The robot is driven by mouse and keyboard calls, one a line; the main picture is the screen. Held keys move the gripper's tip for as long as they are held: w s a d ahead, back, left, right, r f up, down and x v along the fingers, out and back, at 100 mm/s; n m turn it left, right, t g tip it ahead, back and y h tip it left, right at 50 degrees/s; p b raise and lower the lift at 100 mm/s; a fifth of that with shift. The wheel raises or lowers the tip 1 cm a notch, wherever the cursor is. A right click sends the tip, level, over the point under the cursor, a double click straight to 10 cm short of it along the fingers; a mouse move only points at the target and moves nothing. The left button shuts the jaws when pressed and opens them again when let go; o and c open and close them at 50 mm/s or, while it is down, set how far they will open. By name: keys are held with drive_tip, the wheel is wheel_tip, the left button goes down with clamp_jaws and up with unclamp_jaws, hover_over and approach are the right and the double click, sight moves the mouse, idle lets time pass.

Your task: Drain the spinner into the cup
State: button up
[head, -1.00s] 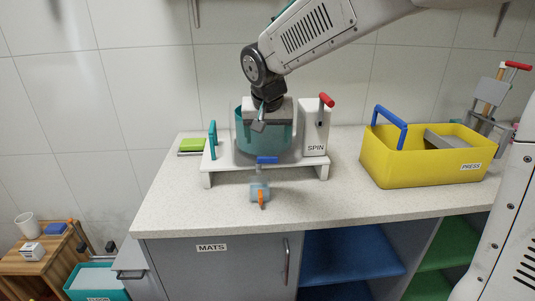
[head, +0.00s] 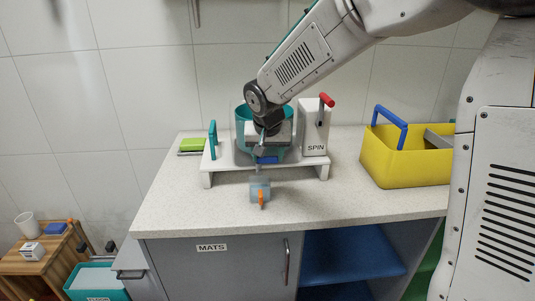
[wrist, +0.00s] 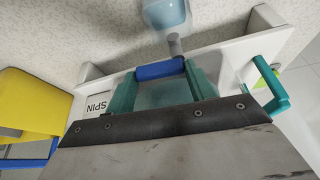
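The spinner is a teal drum (head: 241,118) on a white stand (head: 208,178) with a block labelled SPIN (head: 315,130) and a red-knobbed crank. A blue tap lever (head: 267,160) sits at the drum's front; it also shows in the wrist view (wrist: 160,70). The light-blue cup (head: 260,185) with an orange handle (head: 261,201) stands on the counter in front of the tap; its edge shows in the wrist view (wrist: 167,14). My gripper (head: 262,148) points down in front of the drum, close above the lever.
A yellow crate (head: 405,168) with a blue handle stands right on the counter (head: 200,211). A green block (head: 191,144) and the stand's teal handle (head: 213,140) are left of the drum. The counter front is clear around the cup.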

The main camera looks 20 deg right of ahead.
drive_tip(key=shift+c, duration=0.9)
drive_tip(key=shift+w+n+y, duration=0.15)
drive_tip(key=shift+n+y, duration=0.15)
drive_tip(key=shift+n, duration=0.3)
drive_tip(key=o, duration=1)
drive_tip(key=v, duration=0.7)
drive_tip(key=shift+r, duration=0.35)
drive_tip(key=shift+s, duration=0.25)
